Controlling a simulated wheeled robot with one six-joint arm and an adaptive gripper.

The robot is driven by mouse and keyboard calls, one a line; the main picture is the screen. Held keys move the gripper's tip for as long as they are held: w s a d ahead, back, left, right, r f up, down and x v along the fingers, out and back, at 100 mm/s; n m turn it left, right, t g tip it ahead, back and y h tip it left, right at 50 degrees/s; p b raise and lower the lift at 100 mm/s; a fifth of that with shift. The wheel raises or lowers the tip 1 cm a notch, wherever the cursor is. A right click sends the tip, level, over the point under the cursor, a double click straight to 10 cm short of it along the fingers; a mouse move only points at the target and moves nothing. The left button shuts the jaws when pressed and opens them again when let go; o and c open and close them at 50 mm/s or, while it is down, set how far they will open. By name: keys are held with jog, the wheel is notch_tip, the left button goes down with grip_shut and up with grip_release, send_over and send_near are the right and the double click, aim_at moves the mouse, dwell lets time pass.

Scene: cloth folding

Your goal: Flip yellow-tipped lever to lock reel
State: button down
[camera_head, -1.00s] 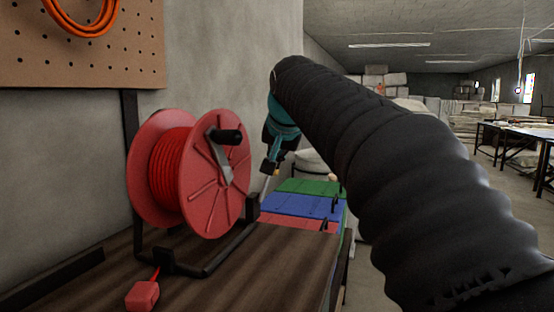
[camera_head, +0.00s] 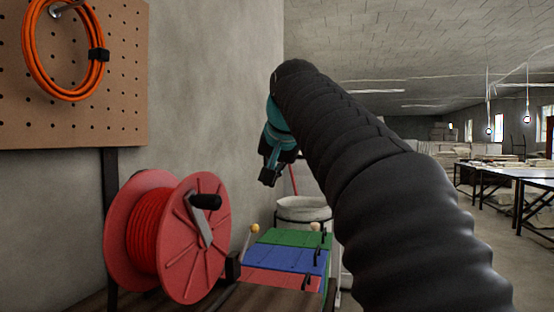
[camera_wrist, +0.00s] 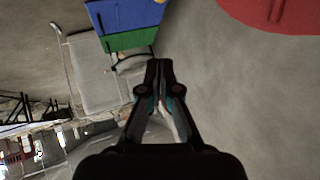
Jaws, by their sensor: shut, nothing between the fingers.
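The red cable reel (camera_head: 200,250) stands on the brown workbench (camera_head: 268,296) at the lower left, with a black-handled crank (camera_head: 205,202) on its face. A lever with a yellow ball tip (camera_head: 254,228) and thin pale shaft rises beside the reel's right side, by a black block (camera_head: 233,266). My gripper (camera_head: 268,183) is above and slightly right of the lever tip, apart from it in the picture. Its fingers are shut and empty in the wrist view (camera_wrist: 158,64). There the reel's red disc (camera_wrist: 272,12) shows at the top right; the yellow tip is not visible.
Green (camera_head: 290,237), blue (camera_head: 293,258) and red (camera_head: 282,280) panels lie right of the lever. A second small yellowish knob (camera_head: 314,226) shows behind them. A pale bin (camera_head: 302,208) stands beyond. An orange coil (camera_head: 40,55) hangs on the pegboard (camera_head: 122,105).

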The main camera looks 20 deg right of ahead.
jog(key=shift+s+d+r, duration=0.15)
jog(key=shift+r, duration=0.4)
jog(key=shift+s+d+r, duration=0.15)
jog(key=shift+s+r, duration=0.05)
jog(key=shift+r, duration=0.4)
jog(key=shift+s+d+r, duration=0.15)
jog(key=shift+r, duration=0.4)
